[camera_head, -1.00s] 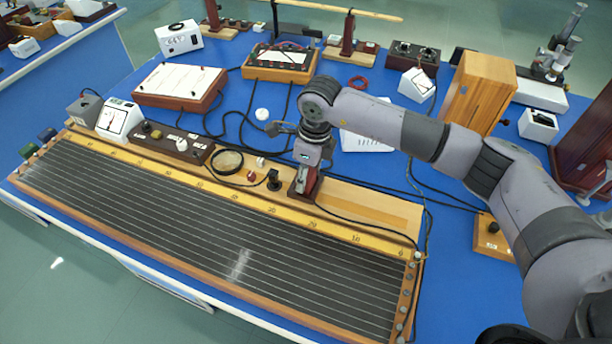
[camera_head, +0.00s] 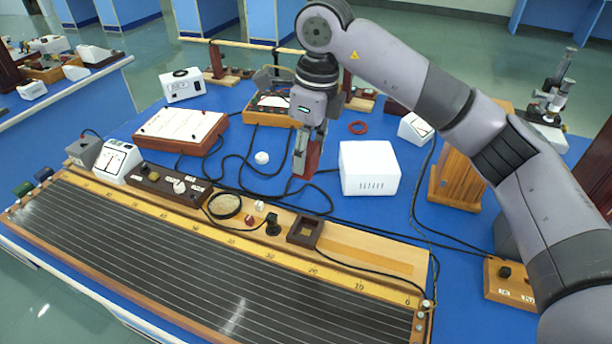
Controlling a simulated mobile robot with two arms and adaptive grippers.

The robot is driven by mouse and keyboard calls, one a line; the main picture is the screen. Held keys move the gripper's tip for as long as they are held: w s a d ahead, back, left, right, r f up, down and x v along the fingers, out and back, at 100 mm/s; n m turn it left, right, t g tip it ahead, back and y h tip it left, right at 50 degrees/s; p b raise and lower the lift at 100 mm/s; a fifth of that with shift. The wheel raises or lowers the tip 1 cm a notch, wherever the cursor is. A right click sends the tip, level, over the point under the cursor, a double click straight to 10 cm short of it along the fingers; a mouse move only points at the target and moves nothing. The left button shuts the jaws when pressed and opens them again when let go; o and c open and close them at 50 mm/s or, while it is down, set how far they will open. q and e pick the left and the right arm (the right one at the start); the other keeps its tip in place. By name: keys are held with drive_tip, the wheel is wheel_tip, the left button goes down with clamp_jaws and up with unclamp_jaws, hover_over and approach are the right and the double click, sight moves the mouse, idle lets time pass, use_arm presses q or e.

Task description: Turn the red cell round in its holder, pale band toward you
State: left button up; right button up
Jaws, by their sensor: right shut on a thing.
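The red cell (camera_head: 307,163) is a dark red upright block hanging in the air under my right gripper (camera_head: 308,140). My right gripper is shut on its upper part. The brown square holder (camera_head: 304,231) stands empty on the wooden ledge of the long wire board, below and slightly in front of the cell. The cell is clear of the holder. I cannot make out the pale band on the side that shows. My left gripper is not in view.
A white box (camera_head: 369,168) stands right of the cell. A black knob post (camera_head: 273,224) and a round lens-like ring (camera_head: 225,206) are left of the holder on the long board (camera_head: 150,247). Black cables lie on the blue bench behind the holder.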

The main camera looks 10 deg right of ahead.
drive_tip(key=shift+r, duration=0.75)
drive_tip(key=shift+r+p, duration=1)
drive_tip(key=shift+r, duration=0.4)
drive_tip(key=shift+f, duration=0.1)
